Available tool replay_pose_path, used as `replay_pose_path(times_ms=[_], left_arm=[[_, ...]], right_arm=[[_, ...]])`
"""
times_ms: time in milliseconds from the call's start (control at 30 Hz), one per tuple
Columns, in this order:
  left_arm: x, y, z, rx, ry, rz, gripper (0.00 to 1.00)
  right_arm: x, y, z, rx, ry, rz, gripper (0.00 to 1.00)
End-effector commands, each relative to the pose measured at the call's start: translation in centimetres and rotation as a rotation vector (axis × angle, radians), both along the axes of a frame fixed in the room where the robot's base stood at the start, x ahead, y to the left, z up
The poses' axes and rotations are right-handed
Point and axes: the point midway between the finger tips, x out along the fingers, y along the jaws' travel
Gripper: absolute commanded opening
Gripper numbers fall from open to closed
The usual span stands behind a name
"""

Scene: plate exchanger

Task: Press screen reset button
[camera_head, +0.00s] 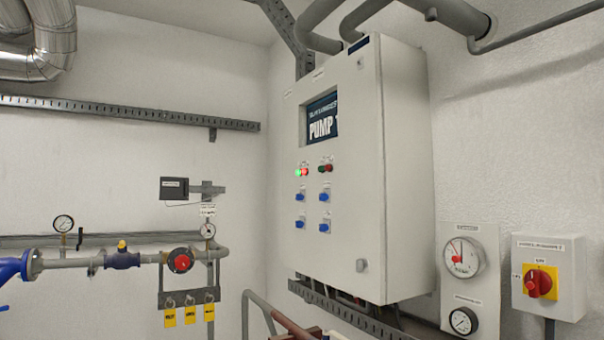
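A light grey control cabinet (350,240) hangs on the wall right of centre, with its door shut. A dark screen (322,118) with the white word "PUMP" sits in the upper door. Below it are small round lights or buttons: a lit green one (298,172), a lit red one (305,172), and a darker red and green pair (325,168). Under these are several blue knobs or buttons, including an upper left one (300,197) and a lower right one (324,227). Their labels are too small to read, so I cannot tell which is the reset. Neither gripper is in view.
Pipes with a blue valve (122,260) and a red handwheel (182,261) run at left. Pipes (290,322) cross below the cabinet.

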Motion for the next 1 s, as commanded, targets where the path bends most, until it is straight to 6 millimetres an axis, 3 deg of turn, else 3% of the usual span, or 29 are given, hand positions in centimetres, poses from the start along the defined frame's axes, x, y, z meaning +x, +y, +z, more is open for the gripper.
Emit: replay_pose_path(times_ms=[67,500,1000], left_arm=[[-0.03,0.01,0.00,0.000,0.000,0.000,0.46],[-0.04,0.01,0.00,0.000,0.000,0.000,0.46],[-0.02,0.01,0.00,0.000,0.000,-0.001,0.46]], right_arm=[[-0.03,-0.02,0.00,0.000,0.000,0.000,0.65],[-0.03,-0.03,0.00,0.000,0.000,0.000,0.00],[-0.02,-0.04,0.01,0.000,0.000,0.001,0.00]])
